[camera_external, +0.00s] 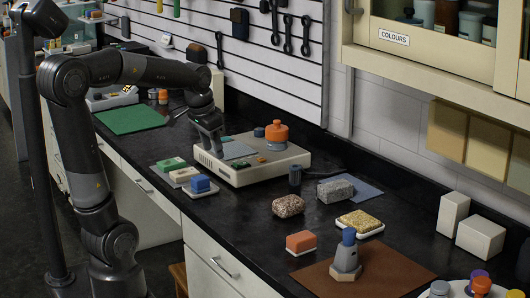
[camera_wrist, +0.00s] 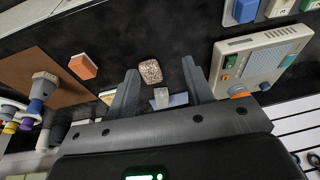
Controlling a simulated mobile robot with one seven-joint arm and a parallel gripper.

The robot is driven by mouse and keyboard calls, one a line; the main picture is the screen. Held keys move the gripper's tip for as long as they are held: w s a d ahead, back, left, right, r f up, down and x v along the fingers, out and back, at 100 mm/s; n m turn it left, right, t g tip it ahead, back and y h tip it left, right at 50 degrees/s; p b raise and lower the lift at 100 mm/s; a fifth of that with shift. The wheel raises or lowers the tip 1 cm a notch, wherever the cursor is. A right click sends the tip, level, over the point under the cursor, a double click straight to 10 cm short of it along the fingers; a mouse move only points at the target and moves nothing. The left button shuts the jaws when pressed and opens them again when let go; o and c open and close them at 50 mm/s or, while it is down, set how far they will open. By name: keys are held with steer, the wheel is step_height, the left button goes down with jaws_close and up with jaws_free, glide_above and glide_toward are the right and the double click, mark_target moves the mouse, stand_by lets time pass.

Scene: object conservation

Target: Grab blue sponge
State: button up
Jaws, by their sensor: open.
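The blue sponge (camera_external: 200,184) is a small block on a white tray at the left front of the counter, beside a white device. In the wrist view, the blue sponge (camera_wrist: 244,11) is at the upper right edge, partly cut off. My gripper (camera_external: 214,148) is over the left part of the device, behind and above the sponge and apart from it. In the wrist view my gripper (camera_wrist: 160,67) has its two fingers spread wide, with nothing held between them.
A green sponge (camera_external: 171,164) and a pale sponge (camera_external: 184,174) lie beside the blue one. Rough stones (camera_external: 288,206), an orange block (camera_external: 301,242) and a grey-blue bottle (camera_external: 346,258) stand to the right.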

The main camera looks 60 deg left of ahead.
steer(key=w+a+f+g, duration=0.1)
steer(key=w+a+f, duration=0.15)
steer(key=a, duration=0.35)
steer(key=w+a+f+g, duration=0.1)
steer(key=w+a+f, duration=0.15)
steer(key=a, duration=0.25)
steer(key=g, duration=0.1)
glide_toward(200, 177)
steer(key=shift+d+h, duration=0.25)
steer(key=shift+h, duration=0.15)
steer(key=shift+a+f, duration=0.2)
steer(key=shift+f, duration=0.05)
steer(key=f, duration=1)
steer(key=shift+s+a+f, duration=0.1)
steer(key=shift+a+f, duration=0.15)
steer(key=shift+f, duration=0.1)
steer(key=shift+c, duration=0.2)
steer(key=c, duration=0.7)
steer(key=shift+r, duration=0.1)
